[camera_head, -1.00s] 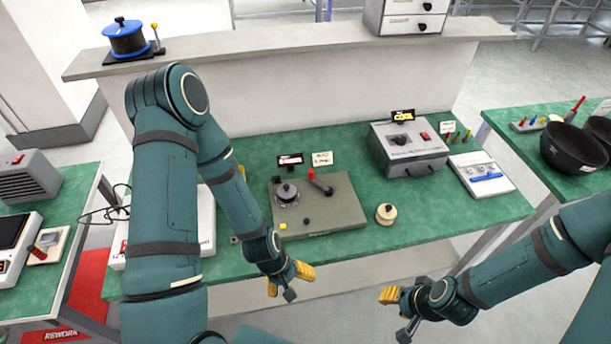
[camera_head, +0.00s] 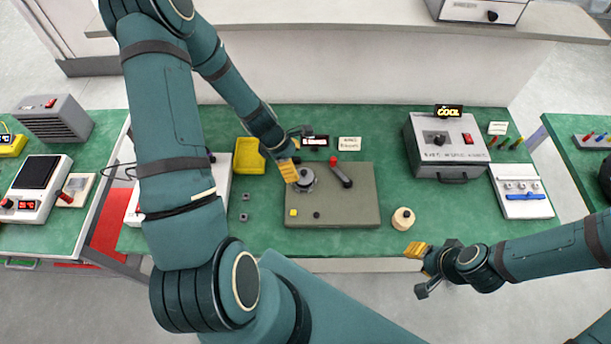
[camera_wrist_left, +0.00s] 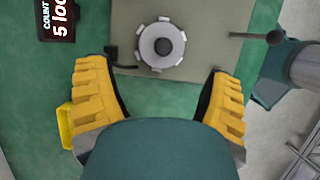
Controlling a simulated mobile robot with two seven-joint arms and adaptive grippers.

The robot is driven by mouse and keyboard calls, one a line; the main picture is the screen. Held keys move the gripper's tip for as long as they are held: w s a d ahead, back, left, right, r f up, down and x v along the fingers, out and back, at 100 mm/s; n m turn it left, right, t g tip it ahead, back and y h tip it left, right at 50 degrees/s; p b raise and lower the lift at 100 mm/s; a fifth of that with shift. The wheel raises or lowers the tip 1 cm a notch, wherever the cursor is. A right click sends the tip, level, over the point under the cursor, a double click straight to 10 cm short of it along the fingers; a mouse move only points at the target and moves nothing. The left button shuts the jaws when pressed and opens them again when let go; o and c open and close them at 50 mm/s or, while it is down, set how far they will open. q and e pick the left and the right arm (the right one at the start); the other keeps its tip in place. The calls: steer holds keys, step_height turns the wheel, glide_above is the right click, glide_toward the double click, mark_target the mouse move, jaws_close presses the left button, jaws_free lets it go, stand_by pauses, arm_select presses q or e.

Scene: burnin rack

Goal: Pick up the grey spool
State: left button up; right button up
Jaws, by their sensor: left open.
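The grey spool (camera_head: 306,181) is a round grey disc with a dark knob in its middle. It sits on the left part of an olive plate (camera_head: 340,213) on the green bench. In the left wrist view the grey spool (camera_wrist_left: 176,57) has pale tabs around its rim and lies just beyond the fingertips, between their lines. My left gripper (camera_head: 289,170) is open and empty, close by the spool and partly covering it in the head view. Its two yellow fingers also show in the left wrist view (camera_wrist_left: 160,82). My right gripper (camera_head: 418,268) hangs off the bench's front edge, its finger gap unclear.
A cream spool (camera_head: 402,218) is farther right. A yellow bin (camera_head: 249,156) stands left of my left gripper. A grey box (camera_head: 446,146) with a "COOL" sign is back right.

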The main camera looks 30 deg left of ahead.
mark_target(301, 171)
arm_select(q)
steer(key=b+x, duration=0.1)
steer(key=x, duration=0.2)
steer(key=shift+s+f, duration=0.1)
steer(key=shift+s, duration=0.05)
steer(key=shift+w+d+f+b, duration=0.25)
steer(key=shift+f+b, duration=0.25)
steer(key=shift+b, duration=0.05)
steer(key=b+x, duration=0.3)
steer(key=x, duration=0.2)
steer(key=shift+s, duration=0.1)
steer(key=shift+d, duration=0.1)
steer(key=shift+r, duration=0.1)
steer(key=c, duration=1)
